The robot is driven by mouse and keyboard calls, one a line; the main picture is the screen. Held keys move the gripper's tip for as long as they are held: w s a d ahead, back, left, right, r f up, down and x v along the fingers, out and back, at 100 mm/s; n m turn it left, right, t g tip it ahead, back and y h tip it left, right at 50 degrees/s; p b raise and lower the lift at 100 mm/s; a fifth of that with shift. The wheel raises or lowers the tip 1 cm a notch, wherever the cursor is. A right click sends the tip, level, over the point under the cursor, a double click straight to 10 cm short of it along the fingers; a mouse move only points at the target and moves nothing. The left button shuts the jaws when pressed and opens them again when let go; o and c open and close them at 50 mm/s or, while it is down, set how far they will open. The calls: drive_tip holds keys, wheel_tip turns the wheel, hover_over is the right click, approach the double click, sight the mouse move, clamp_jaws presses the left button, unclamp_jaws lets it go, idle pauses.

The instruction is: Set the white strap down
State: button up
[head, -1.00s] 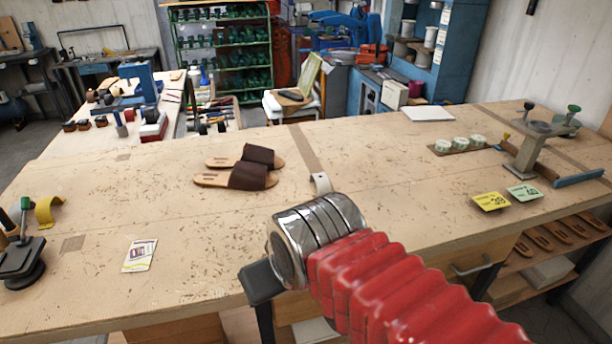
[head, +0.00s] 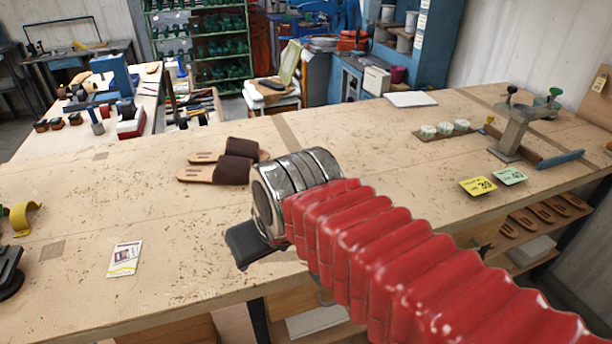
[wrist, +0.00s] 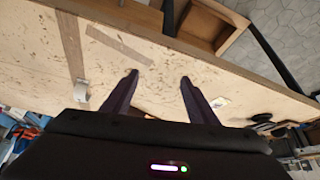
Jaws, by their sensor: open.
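The white strap (wrist: 82,90) stands on the wooden bench (head: 350,150) as a small curved band, seen in the wrist view left of my fingers. In the head view it is hidden behind my red-sleeved arm. My gripper (wrist: 159,78) is open, with two dark fingers apart and nothing between them. It is above the bench and clear of the strap. In the head view only a dark part of my gripper shows, below the metal wrist.
Brown sandals (head: 235,169) lie left of my wrist. A yellow strap (head: 24,218) and a printed card (head: 124,259) are on the left. Price tags, yellow (head: 478,186) and green (head: 510,177), lie on the right, near a metal stand (head: 514,132).

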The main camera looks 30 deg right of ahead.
drive_tip(key=w+d+r+m, duration=0.2)
drive_tip(key=w+d+r, duration=0.2)
drive_tip(key=w+d, duration=1.2)
drive_tip(key=d, duration=0.3)
drive_tip(key=w+d+f+g+h, duration=0.1)
drive_tip(key=w+d, duration=0.4)
drive_tip(key=d, duration=0.1)
drive_tip(key=shift+d+f+m, duration=0.3)
drive_tip(key=shift+d+m, duration=0.05)
drive_tip(key=shift+m, duration=0.05)
drive_tip(key=x, duration=0.7)
drive_tip(key=shift+f, duration=0.35)
drive_tip(key=shift+w+f, duration=0.2)
drive_tip(key=shift+f, duration=0.2)
drive_tip(key=shift+f, duration=0.1)
